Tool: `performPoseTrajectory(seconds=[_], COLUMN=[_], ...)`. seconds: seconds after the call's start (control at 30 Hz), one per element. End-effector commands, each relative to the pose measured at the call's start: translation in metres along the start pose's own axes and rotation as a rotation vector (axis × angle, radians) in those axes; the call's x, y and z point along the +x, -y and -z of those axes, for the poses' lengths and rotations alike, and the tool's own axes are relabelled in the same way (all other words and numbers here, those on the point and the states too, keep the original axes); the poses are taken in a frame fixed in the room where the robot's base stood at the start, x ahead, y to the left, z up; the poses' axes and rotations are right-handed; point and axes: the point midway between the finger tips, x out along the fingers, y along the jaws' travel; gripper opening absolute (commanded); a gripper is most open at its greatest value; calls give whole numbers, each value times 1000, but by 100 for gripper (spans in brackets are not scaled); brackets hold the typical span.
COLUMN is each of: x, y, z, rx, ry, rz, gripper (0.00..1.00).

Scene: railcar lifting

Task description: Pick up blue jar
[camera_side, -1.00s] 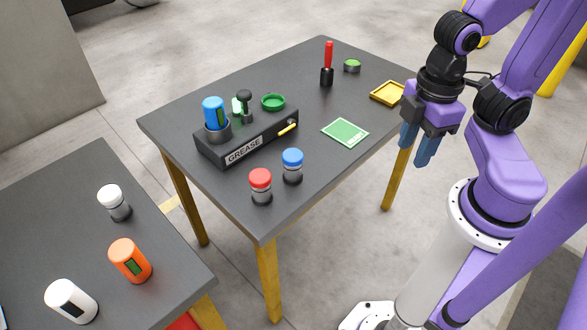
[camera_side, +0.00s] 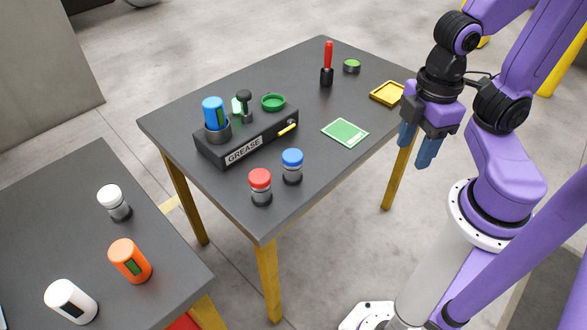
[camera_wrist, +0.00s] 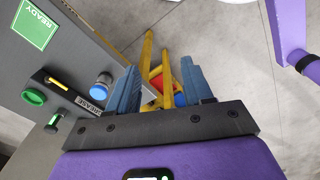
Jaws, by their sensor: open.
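In the wrist view the blue jar (camera_wrist: 101,88) shows left of my fingers. My gripper (camera_side: 416,147) is open and empty, with its blue fingers pointing down beyond the table's right edge, well away from the jar. In the wrist view my gripper's fingers (camera_wrist: 158,75) stand apart with floor and yellow table legs seen between them.
A black GREASE holder (camera_side: 245,145) with a blue can (camera_side: 213,113) stands behind the jars. A second table (camera_side: 60,215) at left holds white and orange containers.

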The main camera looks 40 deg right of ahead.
Motion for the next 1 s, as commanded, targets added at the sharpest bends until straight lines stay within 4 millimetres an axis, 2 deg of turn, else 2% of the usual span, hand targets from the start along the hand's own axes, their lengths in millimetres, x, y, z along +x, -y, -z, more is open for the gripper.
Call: performPoseTrajectory(seconds=[0.03,0.1,0.37,0.53,0.77,1.0], x=[0,0,0,12,46,74], y=[0,0,0,-8,-40,-72], z=[0,0,0,0,7,31], rx=[0,0,-1,-60,-302,-624], ry=[0,0,2,81,337,569], rz=[0,0,-1,-56,-273,-522], gripper=[69,85,85,85,85,85])
